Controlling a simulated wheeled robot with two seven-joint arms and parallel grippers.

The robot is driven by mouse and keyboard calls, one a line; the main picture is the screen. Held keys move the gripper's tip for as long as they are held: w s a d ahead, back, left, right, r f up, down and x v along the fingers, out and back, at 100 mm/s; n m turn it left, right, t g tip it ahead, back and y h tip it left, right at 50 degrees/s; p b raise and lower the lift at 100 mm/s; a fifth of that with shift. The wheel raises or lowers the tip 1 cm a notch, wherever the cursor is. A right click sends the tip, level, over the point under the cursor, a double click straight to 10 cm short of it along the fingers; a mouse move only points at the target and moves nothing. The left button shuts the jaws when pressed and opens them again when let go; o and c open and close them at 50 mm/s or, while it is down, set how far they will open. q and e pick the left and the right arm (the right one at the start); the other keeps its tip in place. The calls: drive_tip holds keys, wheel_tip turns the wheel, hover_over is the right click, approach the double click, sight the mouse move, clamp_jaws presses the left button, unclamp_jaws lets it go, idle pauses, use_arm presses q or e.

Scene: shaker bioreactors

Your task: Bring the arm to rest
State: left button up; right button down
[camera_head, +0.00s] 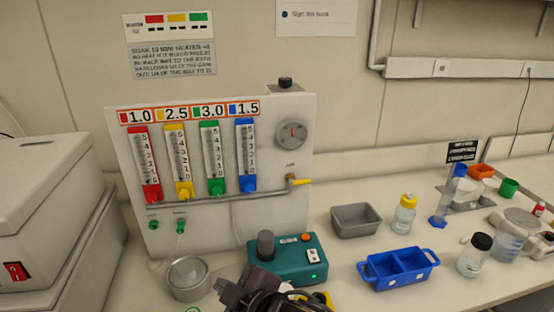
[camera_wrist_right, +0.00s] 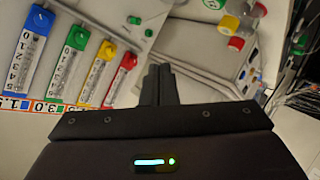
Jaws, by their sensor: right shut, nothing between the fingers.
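My right gripper (camera_head: 262,292) is at the bottom middle of the head view, dark and seen from above, in front of the teal box. In the right wrist view its two fingers (camera_wrist_right: 157,84) are together with nothing between them. The flowmeter panel (camera_head: 230,110) with red, yellow, green and blue tubes stands behind it; its tubes also show upside down in the wrist view. The teal box (camera_head: 290,262) has a dark knob and a lit green light. My left gripper is in neither view.
A metal pot (camera_head: 188,278) stands left of the gripper. A grey tray (camera_head: 356,220), a blue two-part tray (camera_head: 398,268), a yellow-capped bottle (camera_head: 404,214) and a black-capped jar (camera_head: 474,255) stand to the right. A large white machine (camera_head: 45,220) fills the left.

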drive_tip(key=s+d+f+m+g+h, duration=0.1)
drive_tip(key=d+f+m+h, duration=0.25)
drive_tip(key=d, duration=0.45)
drive_tip(key=s+d+f+m+h, duration=0.1)
drive_tip(key=d+f+m+h, duration=0.1)
drive_tip(key=d+f+m, duration=0.45)
drive_tip(key=s+d+f+m+g+h, duration=0.2)
drive_tip(key=s+d+f, duration=0.1)
drive_tip(key=s+d, duration=0.3)
drive_tip(key=s+d+f+m+g+h, duration=0.25)
drive_tip(key=s+d, duration=0.25)
drive_tip(key=d, duration=0.3)
wheel_tip(320, 180, down, 30)
drive_tip(key=g+y+b, duration=0.1)
drive_tip(key=b, duration=0.2)
drive_tip(key=s+d+f+g+b, duration=0.1)
drive_tip(key=s+f, duration=0.9)
drive_tip(key=f, duration=0.1)
drive_tip(key=s+d+f, duration=0.2)
drive_tip(key=s+f, duration=0.8)
drive_tip(key=f, duration=0.2)
drive_tip(key=shift+s+d+f+n+g+b, duration=0.15)
drive_tip(key=shift+s+d+n+g+b, duration=0.2)
drive_tip(key=shift+n+b, duration=0.1)
